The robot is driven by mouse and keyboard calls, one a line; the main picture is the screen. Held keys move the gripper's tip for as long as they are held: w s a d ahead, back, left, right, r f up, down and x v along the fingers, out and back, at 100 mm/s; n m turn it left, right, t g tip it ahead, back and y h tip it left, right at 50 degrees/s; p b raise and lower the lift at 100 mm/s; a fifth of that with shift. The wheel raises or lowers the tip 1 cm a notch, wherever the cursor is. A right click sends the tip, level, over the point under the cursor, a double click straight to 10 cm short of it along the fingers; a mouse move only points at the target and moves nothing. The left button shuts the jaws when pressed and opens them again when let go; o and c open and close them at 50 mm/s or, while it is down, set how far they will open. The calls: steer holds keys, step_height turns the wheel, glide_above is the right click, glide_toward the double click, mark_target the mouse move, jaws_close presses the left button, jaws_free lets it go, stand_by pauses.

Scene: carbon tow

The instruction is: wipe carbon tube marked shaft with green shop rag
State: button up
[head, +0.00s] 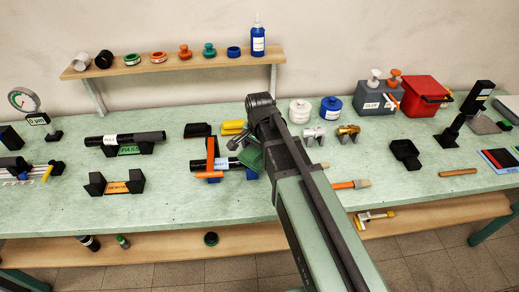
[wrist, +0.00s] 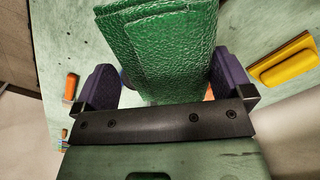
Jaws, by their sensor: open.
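The green rag (wrist: 165,45) fills the middle of the wrist view, folded and textured, between the two purple fingers of my gripper (wrist: 165,88). The fingers stand apart. In the head view the rag (head: 250,158) shows beside the end of my arm, partly hidden. Just left of it, a black tube (head: 198,165) with a white label lies in a stand with an orange bar across it. Another black tube (head: 150,137) with a white label lies on a stand marked PASS. Both tube labels are too small to read surely, so I cannot tell which is the shaft.
An empty stand with an orange label (head: 117,188) is in front of the PASS stand. A yellow block (head: 233,127) lies behind the rag; it also shows in the wrist view (wrist: 285,62). Metal fittings (head: 313,136) and a brush (head: 350,184) lie right of my arm.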

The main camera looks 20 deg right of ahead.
steer(key=shift+r, duration=0.1)
steer(key=c, duration=0.6)
steer(key=shift+s+d, duration=0.25)
steer(key=shift+d, duration=0.95)
steer(key=shift+w+a, duration=0.2)
steer(key=shift+a, duration=0.35)
steer(key=shift+w+a, duration=0.15)
steer(key=shift+a, duration=0.4)
steer(key=shift+s+d, duration=0.15)
steer(key=shift+d, duration=0.45)
steer(key=shift+s+d, duration=0.15)
steer(key=shift+d, duration=0.4)
steer(key=shift+w+a, duration=0.2)
steer(key=shift+a, duration=1.05)
